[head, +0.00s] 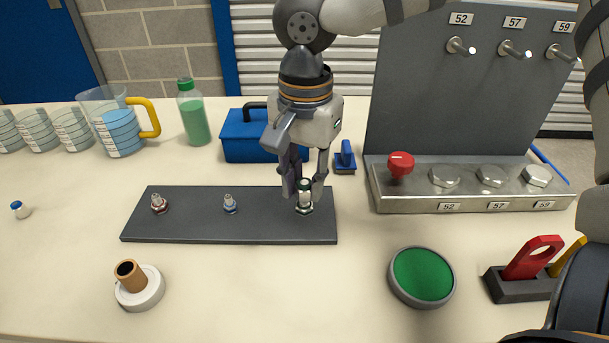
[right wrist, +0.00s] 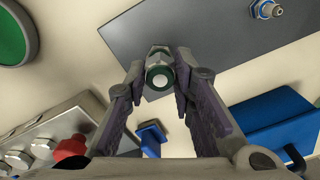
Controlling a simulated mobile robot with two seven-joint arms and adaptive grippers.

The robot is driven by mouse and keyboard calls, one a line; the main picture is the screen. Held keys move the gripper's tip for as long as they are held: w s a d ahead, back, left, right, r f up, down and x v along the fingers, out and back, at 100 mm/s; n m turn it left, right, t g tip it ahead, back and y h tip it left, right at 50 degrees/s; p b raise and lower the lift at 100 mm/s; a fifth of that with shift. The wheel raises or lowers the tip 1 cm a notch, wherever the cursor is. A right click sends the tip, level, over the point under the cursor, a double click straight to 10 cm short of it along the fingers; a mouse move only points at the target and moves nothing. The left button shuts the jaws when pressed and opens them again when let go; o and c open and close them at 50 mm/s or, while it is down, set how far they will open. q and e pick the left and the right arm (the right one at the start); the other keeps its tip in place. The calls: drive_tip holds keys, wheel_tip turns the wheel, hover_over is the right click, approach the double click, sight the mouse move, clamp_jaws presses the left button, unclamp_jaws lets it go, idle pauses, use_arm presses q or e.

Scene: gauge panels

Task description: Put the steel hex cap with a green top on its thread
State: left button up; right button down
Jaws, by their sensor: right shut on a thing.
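The steel hex cap with a green top (head: 305,186) is between the fingertips of my right gripper (head: 304,180), which is shut on it and points down. In the right wrist view the cap (right wrist: 159,76) shows its round end between the fingers of the gripper (right wrist: 157,82). It is at the right-hand threaded fitting (head: 304,208) on the dark plate (head: 265,230), upright and in line with it. I cannot tell how far the cap sits on the thread, since the cap and fingers hide it. My left gripper is not in view.
The plate also bears a red-ringed fitting (head: 159,204) and a blue-ringed fitting (head: 230,204). A blue toolbox (head: 240,148) and a blue stamp-like object (head: 345,158) stand close behind. A steel block with knobs (head: 470,198) is at right. A green round pad (head: 422,275) lies in front.

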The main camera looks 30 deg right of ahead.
sight(305, 182)
drive_tip(key=shift+f, duration=0.55)
idle(0.9)
drive_tip(key=c, duration=0.9)
unclamp_jaws()
drive_tip(key=shift+r, duration=3.5)
